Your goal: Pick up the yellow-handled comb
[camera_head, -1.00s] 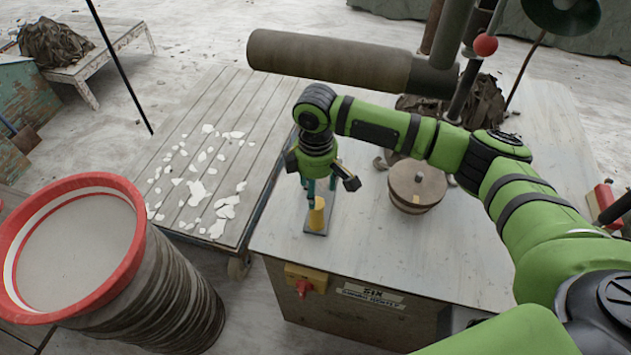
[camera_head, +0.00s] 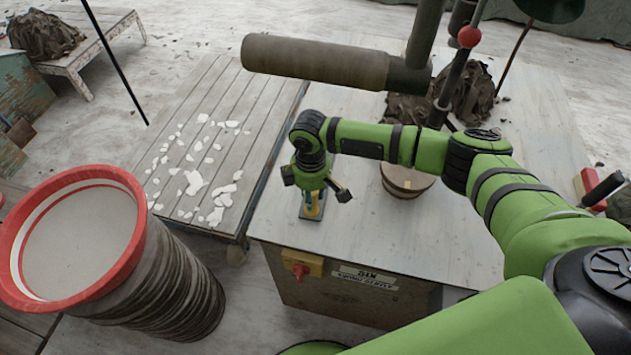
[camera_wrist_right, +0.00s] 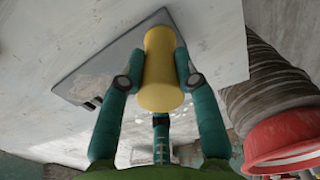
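The comb's upright yellow handle (camera_wrist_right: 162,75) stands between the two fingers of my right gripper (camera_wrist_right: 160,62) in the right wrist view. Its flat grey plate (camera_wrist_right: 105,72), with notches at one edge, lies beneath on the worktop. The fingertips are close against both sides of the handle; whether they press on it I cannot tell. In the head view my right gripper (camera_head: 313,200) is low over the comb, hiding much of it; part of the yellow handle (camera_head: 311,211) shows. My left gripper is not in view.
A round wooden-looking pot (camera_head: 405,183) stands right of the gripper on the worktop (camera_head: 400,235). A thick grey cylinder (camera_head: 315,62) hangs above. A red-rimmed drum (camera_head: 140,240) stands at left, beside a slatted platform (camera_head: 210,100) with white scraps.

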